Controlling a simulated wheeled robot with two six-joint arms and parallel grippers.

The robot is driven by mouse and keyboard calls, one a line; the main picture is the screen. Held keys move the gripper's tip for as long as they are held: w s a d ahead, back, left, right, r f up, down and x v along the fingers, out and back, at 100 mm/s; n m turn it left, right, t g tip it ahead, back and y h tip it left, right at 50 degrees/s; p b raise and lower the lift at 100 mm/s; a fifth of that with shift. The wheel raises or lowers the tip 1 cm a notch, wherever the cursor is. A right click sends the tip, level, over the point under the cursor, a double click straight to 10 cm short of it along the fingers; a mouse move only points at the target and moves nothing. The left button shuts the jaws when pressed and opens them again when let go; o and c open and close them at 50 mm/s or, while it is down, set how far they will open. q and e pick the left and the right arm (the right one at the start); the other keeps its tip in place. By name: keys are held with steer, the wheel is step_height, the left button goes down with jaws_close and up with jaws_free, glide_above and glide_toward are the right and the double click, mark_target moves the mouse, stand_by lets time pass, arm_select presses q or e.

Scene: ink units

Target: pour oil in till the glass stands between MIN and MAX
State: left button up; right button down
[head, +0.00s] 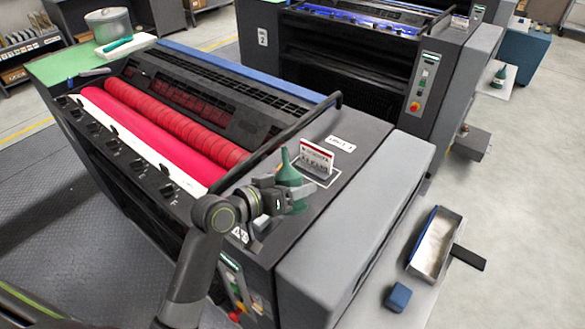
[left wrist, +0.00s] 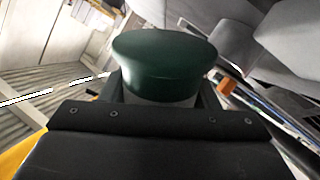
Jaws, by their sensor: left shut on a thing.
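A green oil can (head: 291,176) with a pointed spout is at the top of the near ink unit (head: 365,165), spout up and roughly upright. My left gripper (head: 280,196) is shut on it. I cannot tell whether the can touches the unit's top. In the left wrist view the dark green can (left wrist: 165,55) fills the space between the fingers, close to the camera. I cannot make out the glass or its MIN and MAX marks in either view. My right gripper is not in view.
A small red and white sign (head: 316,157) stands beside the can. A metal tray (head: 437,238) and a blue block (head: 398,297) lie at right. Another green can (head: 499,77) stands farther off.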

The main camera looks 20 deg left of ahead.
mark_target(297, 206)
arm_select(q)
steer(key=shift+s+d+n+g+p, duration=0.35)
steer(key=shift+s+n+g+p, duration=0.35)
steer(key=shift+p, duration=1.25)
steer(key=shift+s+d+f+n+p, duration=0.15)
steer(key=shift+f+n+p, duration=0.2)
steer(key=shift+p, duration=0.35)
steer(key=shift+g, duration=0.3)
steer(key=shift+s+f, duration=0.1)
steer(key=shift+s+d+n+h+p, duration=0.1)
steer(key=shift+n+h+p, duration=0.2)
steer(key=shift+p, duration=0.35)
steer(key=shift+s+d+f+n+g+p, duration=0.15)
steer(key=shift+n+g+p, duration=0.15)
steer(key=shift+p, duration=0.4)
steer(key=shift+s+d+r+n+g+p, duration=0.15)
steer(key=shift+g+p, duration=0.15)
steer(key=shift+p, duration=0.4)
steer(key=shift+s+f+n+g+h, duration=0.3)
steer(key=shift+f+n+g, duration=0.1)
steer(key=shift+n+g, duration=0.1)
stand_by(2.4)
